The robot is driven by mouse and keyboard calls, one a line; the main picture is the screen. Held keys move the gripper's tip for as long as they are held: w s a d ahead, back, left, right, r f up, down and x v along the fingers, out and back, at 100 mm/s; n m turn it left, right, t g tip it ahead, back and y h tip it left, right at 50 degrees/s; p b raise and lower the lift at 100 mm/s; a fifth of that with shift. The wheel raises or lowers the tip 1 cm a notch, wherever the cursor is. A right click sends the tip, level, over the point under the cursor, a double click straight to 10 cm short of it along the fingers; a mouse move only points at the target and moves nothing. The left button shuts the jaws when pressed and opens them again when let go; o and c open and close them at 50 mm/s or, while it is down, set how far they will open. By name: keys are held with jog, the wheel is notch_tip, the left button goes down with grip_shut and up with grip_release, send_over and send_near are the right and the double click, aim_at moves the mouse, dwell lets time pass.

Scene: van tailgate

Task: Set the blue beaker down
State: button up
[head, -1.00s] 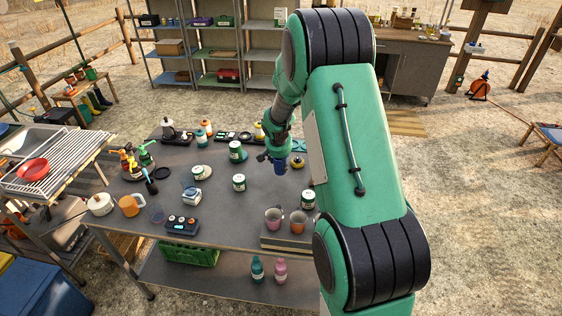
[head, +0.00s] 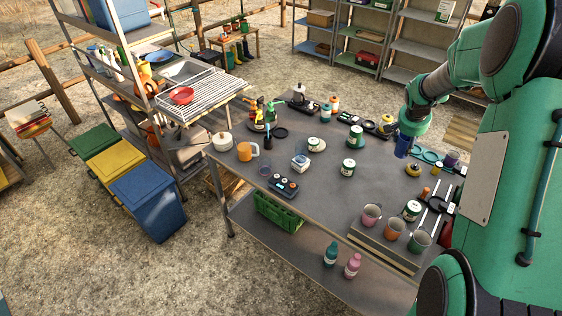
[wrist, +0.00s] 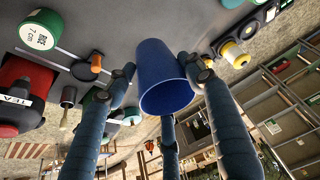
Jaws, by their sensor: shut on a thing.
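The blue beaker (head: 403,146) is held by my gripper (head: 405,140) over the right part of the grey table (head: 315,205). In the wrist view the blue beaker (wrist: 165,75) sits between the dark fingers of my gripper (wrist: 160,85), which are closed around it. Its far end hides part of the tabletop. Whether its lower end touches the table cannot be told; in the head view it appears above it. My arm comes in from the right.
A green-and-white tin (head: 355,137) stands left of the beaker, and a yellow-and-black item (head: 413,170) lies close below it. A pink cup (head: 371,215) and an orange cup (head: 394,229) stand at the front edge.

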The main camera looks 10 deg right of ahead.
jog(key=w+a+n+y+p, duration=0.1)
jog(key=w+a+n+p, duration=0.35)
jog(key=a, duration=1.05)
jog(key=w+a+y+p, duration=0.1)
jog(key=w+a, duration=0.7)
jog(key=a, duration=0.7)
jog(key=w+a+n+p, duration=0.2)
jog(key=w+a, duration=0.4)
jog(key=a, duration=0.8)
jog(key=shift+t, duration=0.4)
jog(key=shift+s+a+f, duration=0.15)
jog(key=shift+f, duration=1.15)
jog(key=shift+s+a+f, duration=0.1)
jog(key=shift+a+f, duration=0.05)
jog(key=shift+f, duration=1.1)
jog(key=shift+f, duration=0.1)
notch_tip(320, 180, down, 6)
jog(key=shift+f+b, duration=0.3)
jog(key=shift+f, duration=1.6)
